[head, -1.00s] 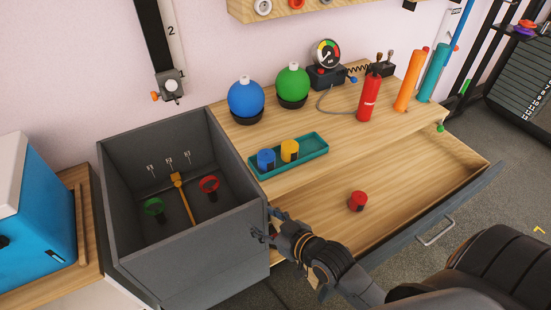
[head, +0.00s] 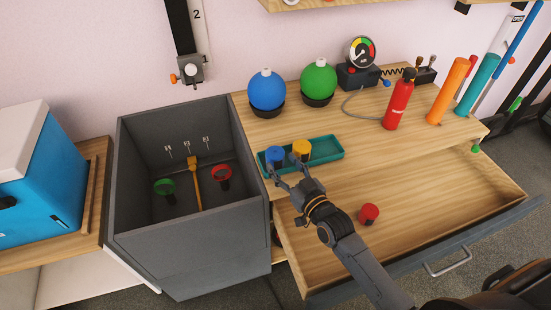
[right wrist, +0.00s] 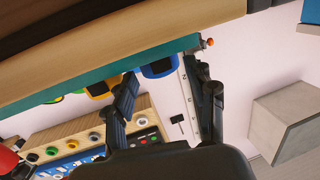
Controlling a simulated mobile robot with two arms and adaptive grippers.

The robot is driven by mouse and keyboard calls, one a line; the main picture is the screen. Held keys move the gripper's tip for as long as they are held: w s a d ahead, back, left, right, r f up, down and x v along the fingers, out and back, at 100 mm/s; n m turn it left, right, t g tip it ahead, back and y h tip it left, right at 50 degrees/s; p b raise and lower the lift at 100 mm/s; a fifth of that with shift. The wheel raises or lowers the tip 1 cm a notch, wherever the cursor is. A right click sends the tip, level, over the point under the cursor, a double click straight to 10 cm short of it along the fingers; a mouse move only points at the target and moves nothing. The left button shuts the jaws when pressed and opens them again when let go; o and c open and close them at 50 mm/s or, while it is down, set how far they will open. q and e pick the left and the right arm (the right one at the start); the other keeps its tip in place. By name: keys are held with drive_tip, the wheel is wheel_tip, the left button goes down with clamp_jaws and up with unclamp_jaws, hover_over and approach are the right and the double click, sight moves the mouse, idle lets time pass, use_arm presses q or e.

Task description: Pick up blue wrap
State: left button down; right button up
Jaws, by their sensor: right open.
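The blue wrap (head: 275,154) stands at the left end of a teal tray (head: 328,157) on the wooden worktop, beside a yellow wrap (head: 301,148). My right gripper (head: 285,171) is open and empty at the tray's front edge, just in front of the blue wrap. In the right wrist view the blue wrap (right wrist: 160,67) shows beyond the spread fingers (right wrist: 165,95), between them and apart from them. The teal tray (right wrist: 120,67) and part of the yellow wrap (right wrist: 103,88) also show there. My left gripper is not in view.
A red wrap (head: 369,213) lies in the open drawer (head: 430,215) below. A dark open bin (head: 185,235) stands left of the tray. Blue (head: 267,91) and green (head: 319,78) round bottles stand behind the tray. A red extinguisher (head: 398,103) stands to the right.

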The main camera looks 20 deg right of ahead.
sight(280, 160)
drive_tip(key=b+x, duration=0.1)
drive_tip(key=x, duration=0.4)
drive_tip(key=shift+w+f, duration=0.1)
drive_tip(key=shift+f, duration=0.1)
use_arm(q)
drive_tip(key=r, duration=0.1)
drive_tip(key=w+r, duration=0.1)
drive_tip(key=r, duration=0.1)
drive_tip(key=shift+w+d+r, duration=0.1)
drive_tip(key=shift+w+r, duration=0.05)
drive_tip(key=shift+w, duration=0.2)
use_arm(e)
drive_tip(key=c, duration=0.8)
drive_tip(key=shift+r, duration=0.15)
